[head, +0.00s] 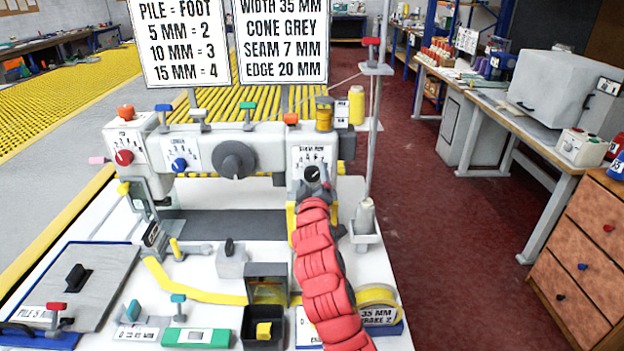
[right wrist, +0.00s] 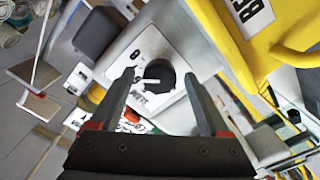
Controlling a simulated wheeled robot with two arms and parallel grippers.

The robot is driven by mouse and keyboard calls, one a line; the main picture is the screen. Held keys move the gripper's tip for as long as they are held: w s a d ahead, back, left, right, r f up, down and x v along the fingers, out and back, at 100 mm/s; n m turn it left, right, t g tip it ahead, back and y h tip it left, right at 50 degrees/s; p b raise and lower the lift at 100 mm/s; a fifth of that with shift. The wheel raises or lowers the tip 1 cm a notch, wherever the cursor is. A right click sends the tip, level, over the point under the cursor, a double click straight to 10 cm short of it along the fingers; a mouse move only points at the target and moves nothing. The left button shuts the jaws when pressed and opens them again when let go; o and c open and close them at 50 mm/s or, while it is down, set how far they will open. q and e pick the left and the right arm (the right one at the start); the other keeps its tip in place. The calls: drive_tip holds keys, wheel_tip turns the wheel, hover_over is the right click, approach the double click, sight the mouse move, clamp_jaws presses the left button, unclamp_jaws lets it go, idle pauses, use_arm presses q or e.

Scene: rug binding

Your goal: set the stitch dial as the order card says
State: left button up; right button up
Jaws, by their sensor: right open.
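A black round dial (head: 311,173) sits on a white scale plate at the right end of the machine; its small label is hard to read. In the right wrist view the dial (right wrist: 158,78) shows a white pointer line toward the left. My right gripper (head: 324,184) is at this dial. Its open fingers stand on either side of the knob in the wrist view; I cannot tell whether they touch it. The order card (head: 283,40) reads width 35 mm, cone grey, seam 7 mm, edge 20 mm. My left gripper is not in view.
A pile-to-foot card (head: 181,42) stands left of the order card. A red dial (head: 123,157), a blue dial (head: 180,164) and a large grey knob (head: 234,160) are along the machine. A thread stand (head: 375,140) rises just right of my arm.

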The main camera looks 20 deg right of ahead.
drive_tip(key=p+v, duration=0.6)
drive_tip(key=v, duration=1.1)
drive_tip(key=shift+s, duration=0.2)
drive_tip(key=shift+r, duration=0.1)
